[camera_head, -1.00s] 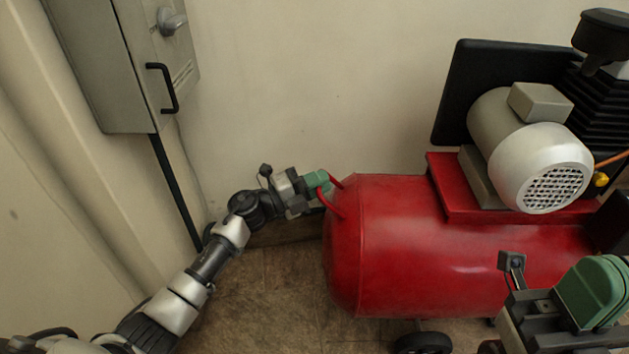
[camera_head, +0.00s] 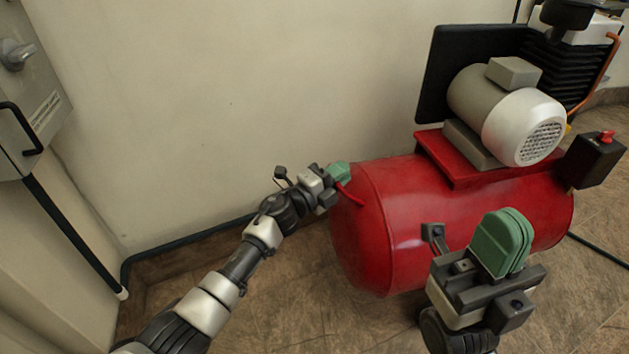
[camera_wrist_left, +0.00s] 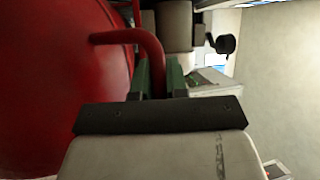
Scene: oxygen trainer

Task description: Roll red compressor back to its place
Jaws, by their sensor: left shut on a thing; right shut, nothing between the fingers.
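The red compressor (camera_head: 400,205) stands on the floor beside the wall, with a silver motor (camera_head: 510,115) on top. My left gripper (camera_head: 340,172) is at the left end of its tank, shut on the red handle (camera_head: 352,194). In the left wrist view the handle (camera_wrist_left: 140,40) passes between the green fingers of my left gripper (camera_wrist_left: 159,78). My right gripper (camera_head: 503,240) is shut and empty in front of the tank. It hides part of the tank's lower side. The compressor's wheels are not clearly visible.
A grey wall cabinet (camera_head: 30,100) with a black handle is at the left. A dark pipe (camera_head: 190,238) runs along the wall's foot. A black cable (camera_head: 600,250) lies at the right. Tiled floor (camera_head: 290,300) is open in front of the compressor.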

